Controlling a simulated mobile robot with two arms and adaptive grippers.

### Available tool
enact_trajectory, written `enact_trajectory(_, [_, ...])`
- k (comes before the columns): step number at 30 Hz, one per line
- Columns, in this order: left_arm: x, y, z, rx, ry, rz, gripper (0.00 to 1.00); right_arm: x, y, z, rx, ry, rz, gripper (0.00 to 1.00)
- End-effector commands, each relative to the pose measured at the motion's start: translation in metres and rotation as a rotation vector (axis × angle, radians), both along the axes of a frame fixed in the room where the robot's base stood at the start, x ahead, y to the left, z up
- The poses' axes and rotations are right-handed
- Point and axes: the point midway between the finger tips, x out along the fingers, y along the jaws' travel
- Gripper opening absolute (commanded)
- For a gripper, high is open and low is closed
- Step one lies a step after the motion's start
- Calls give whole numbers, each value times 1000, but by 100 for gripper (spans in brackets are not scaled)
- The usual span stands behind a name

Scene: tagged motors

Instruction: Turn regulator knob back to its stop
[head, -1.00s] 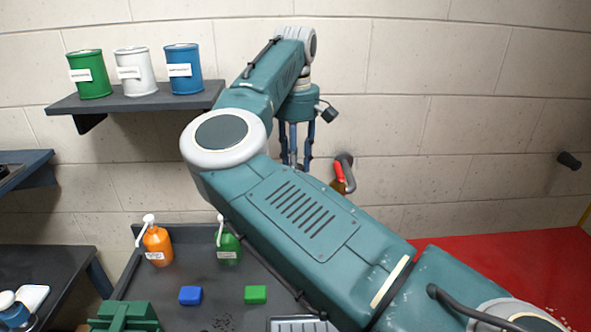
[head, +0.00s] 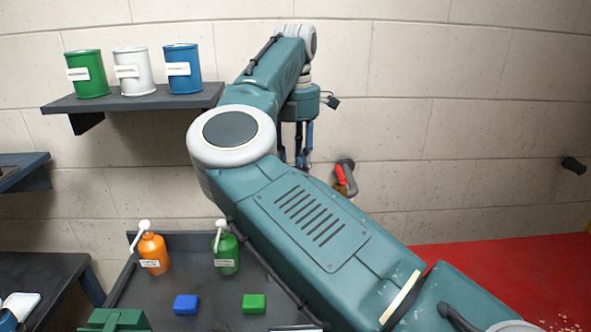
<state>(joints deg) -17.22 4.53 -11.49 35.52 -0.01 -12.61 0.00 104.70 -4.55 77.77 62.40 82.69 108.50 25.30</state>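My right arm comes in from the lower right and crosses the view. Its gripper (head: 295,158) hangs fingers down near the wall, below the far end of the arm. The fingertips are small and partly covered by the arm, so I cannot tell whether they are open or shut. I cannot make out a regulator knob; my arm hides part of the wall and bench. A grey wall fitting with a red part (head: 346,178) shows just right of the gripper, apart from it in the picture. My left gripper is out of view.
A shelf (head: 130,101) at upper left bears green, white and blue cans. A dark bench (head: 215,306) below holds orange (head: 153,254) and green (head: 227,253) pump bottles and blue (head: 186,304) and green (head: 254,303) blocks. A red surface (head: 530,270) lies at right.

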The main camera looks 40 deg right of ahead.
Motion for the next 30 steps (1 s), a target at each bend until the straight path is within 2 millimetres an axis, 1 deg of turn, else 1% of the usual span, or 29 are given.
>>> enact_trajectory(30, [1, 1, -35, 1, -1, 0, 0, 1, -1, 1, -6, -5, 965, 6])
